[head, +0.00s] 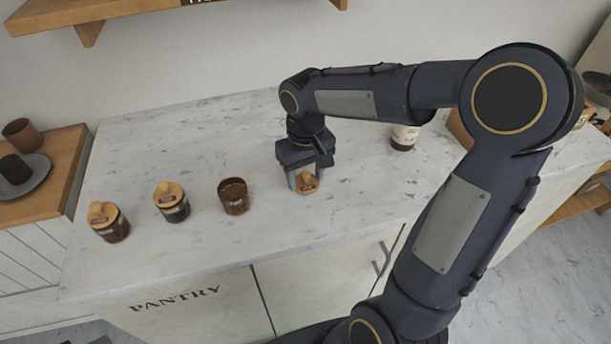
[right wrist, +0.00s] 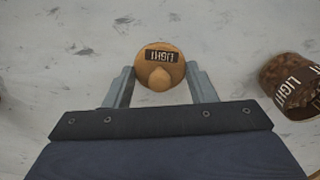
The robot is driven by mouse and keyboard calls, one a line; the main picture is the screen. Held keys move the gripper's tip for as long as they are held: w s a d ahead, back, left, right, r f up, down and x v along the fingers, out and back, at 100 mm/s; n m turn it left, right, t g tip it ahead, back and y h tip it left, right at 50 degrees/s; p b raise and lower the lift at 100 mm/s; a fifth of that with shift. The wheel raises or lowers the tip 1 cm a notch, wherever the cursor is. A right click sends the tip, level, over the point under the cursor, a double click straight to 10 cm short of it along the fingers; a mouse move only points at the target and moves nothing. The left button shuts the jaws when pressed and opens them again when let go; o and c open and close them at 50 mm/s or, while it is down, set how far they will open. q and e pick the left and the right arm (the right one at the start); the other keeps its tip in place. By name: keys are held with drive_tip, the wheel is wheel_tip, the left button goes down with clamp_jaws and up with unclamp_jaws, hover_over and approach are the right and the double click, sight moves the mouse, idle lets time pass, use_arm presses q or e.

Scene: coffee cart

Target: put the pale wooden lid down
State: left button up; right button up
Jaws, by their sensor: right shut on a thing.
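The pale wooden lid (head: 307,184) is round, with a knob and a dark label. In the right wrist view the lid (right wrist: 160,67) reads LIGHT, upside down, and sits between the fingertips. My right gripper (head: 305,181) is shut on it, low over the marble counter; I cannot tell whether the lid touches the counter. The right gripper (right wrist: 160,80) has one finger on each side of the lid. An open jar (head: 234,197) of brown contents stands left of the gripper. The jar (right wrist: 292,85), also marked LIGHT, shows at the right of the wrist view. My left gripper is not in view.
Two jars with wooden lids (head: 109,222) (head: 172,201) stand farther left on the counter (head: 130,255). A pale container with a dark base (head: 404,137) stands at the back right, near my arm. The counter around the lid is clear.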

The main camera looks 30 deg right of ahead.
drive_tip(key=shift+f, duration=0.4)
drive_tip(key=shift+f, duration=0.15)
drive_tip(key=o, duration=0.9)
drive_tip(key=shift+o, duration=0.2)
